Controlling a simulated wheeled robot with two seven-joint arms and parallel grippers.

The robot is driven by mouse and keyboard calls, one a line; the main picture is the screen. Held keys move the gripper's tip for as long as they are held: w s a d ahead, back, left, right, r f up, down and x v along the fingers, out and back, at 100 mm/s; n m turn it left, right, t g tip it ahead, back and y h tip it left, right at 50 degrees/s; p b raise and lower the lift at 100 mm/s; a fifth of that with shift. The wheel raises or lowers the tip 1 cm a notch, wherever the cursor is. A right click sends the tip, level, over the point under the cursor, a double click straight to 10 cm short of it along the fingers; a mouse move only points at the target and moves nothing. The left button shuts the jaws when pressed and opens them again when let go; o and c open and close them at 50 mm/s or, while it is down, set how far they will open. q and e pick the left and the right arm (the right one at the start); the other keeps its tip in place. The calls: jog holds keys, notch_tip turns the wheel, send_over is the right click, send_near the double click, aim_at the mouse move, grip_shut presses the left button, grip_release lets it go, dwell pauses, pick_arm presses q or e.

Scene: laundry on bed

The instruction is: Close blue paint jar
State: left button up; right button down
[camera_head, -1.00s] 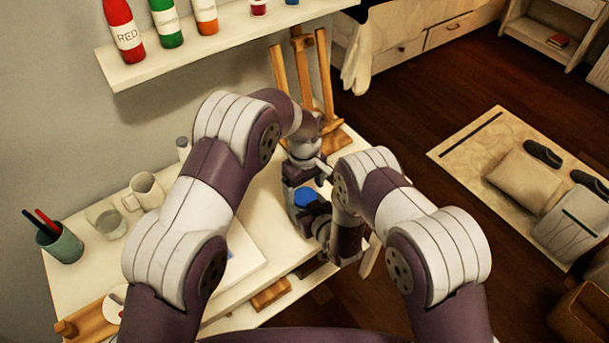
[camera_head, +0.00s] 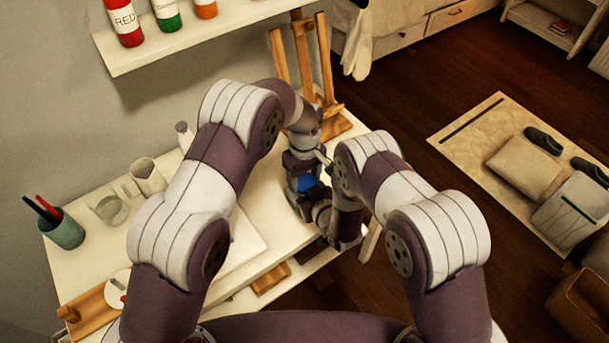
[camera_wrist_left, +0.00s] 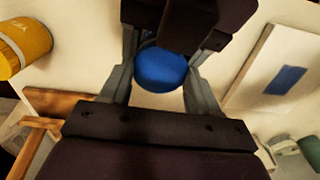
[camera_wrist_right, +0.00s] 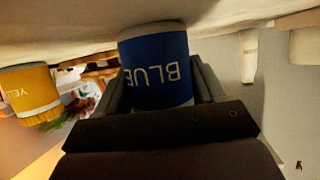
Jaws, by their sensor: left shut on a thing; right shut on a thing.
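The blue paint jar (camera_wrist_right: 158,68), with the label BLUE upside down in the right wrist view, is between the fingers of my right gripper (camera_wrist_right: 160,95). My right gripper (camera_head: 322,207) is shut on it close to the tabletop. A round blue lid (camera_wrist_left: 161,70) is between the fingers of my left gripper (camera_wrist_left: 160,85), which is shut on it. In the head view, some blue (camera_head: 303,183) shows between the two grippers, with my left gripper (camera_head: 302,168) just behind it. The grippers hide where lid and jar meet, so I cannot tell whether the lid is seated.
A yellow paint jar (camera_wrist_right: 29,92) stands nearby on the table (camera_head: 262,200). A cup with pens (camera_head: 62,230), a glass (camera_head: 110,208) and a mug (camera_head: 147,177) stand at left. A wooden easel (camera_head: 305,65) is behind the grippers. The wall shelf (camera_head: 190,38) holds paint bottles.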

pick_arm(q)
jog(key=m, duration=0.2)
jog(key=shift+m, duration=0.4)
jog(key=o, duration=1.2)
jog(key=shift+c, duration=0.2)
jog(key=shift+r, duration=0.15)
notch_tip(320, 180, up, 4)
jog(key=shift+r, duration=0.15)
jog(key=shift+r+n, duration=1.7)
jog(key=shift+r, duration=0.05)
jog(key=shift+c, duration=0.2)
